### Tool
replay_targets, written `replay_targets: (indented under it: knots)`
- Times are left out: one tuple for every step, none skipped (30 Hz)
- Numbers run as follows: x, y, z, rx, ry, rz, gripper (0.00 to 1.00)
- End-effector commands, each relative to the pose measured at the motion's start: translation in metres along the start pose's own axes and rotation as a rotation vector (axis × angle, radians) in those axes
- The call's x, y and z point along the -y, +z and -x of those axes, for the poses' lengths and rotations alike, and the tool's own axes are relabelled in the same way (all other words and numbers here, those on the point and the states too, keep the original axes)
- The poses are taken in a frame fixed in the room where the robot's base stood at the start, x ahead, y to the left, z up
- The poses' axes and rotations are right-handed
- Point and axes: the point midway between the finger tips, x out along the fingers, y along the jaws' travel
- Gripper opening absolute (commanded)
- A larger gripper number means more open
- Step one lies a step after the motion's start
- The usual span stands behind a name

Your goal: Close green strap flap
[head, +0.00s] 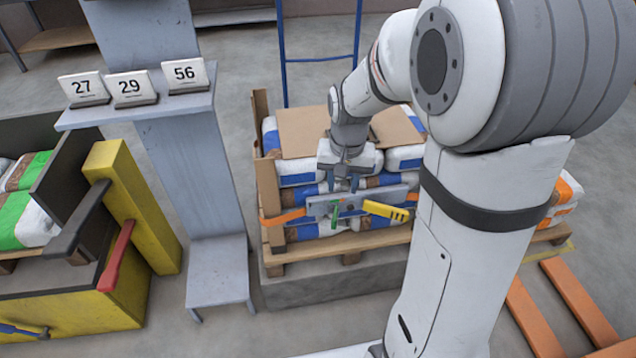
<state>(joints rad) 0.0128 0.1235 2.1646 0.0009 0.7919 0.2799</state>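A small green flap (334,213) stands upright on a grey strap bar (316,208) across the front of a pallet load of bagged goods. An orange strap (283,217) runs from the bar's left end, and a yellow handle (386,210) sticks out at its right. My gripper (343,184) points down just above and behind the bar, close to the flap. Its two fingers show a gap with nothing seen between them. I cannot tell whether a finger touches the bar or flap.
The bags (300,172) are stacked on a wooden pallet (300,254). A grey stand (150,115) with cards 27, 29 and 56 is to the left. A yellow machine (125,195) with black and red levers is further left. Orange forks (578,300) lie at lower right.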

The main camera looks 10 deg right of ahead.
Motion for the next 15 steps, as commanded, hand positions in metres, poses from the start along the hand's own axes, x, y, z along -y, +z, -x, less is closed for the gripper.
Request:
replay_targets:
  knots:
    - [0.003, -0.009, -0.045, 0.018, 0.005, -0.022, 0.35]
    - [0.005, -0.015, -0.059, 0.024, 0.008, -0.036, 0.35]
    - [0.006, -0.021, -0.076, 0.031, 0.010, -0.053, 0.35]
    - [0.008, -0.025, -0.087, 0.037, 0.012, -0.065, 0.35]
    - [0.009, -0.028, -0.097, 0.041, 0.014, -0.076, 0.35]
    - [0.010, -0.032, -0.109, 0.046, 0.016, -0.087, 0.35]
    - [0.011, -0.035, -0.116, 0.049, 0.018, -0.095, 0.35]
    - [0.011, -0.037, -0.122, 0.052, 0.019, -0.102, 0.35]
    - [0.012, -0.039, -0.127, 0.053, 0.019, -0.108, 0.35]
    - [0.012, -0.041, -0.131, 0.055, 0.020, -0.112, 0.35]
    - [0.013, -0.041, -0.134, 0.057, 0.021, -0.115, 0.35]
    - [0.013, -0.042, -0.138, 0.058, 0.021, -0.118, 0.35]
    - [0.013, -0.042, -0.140, 0.059, 0.022, -0.119, 0.35]
    - [0.013, -0.042, -0.144, 0.060, 0.022, -0.120, 0.35]
    - [0.013, -0.041, -0.149, 0.061, 0.022, -0.120, 0.35]
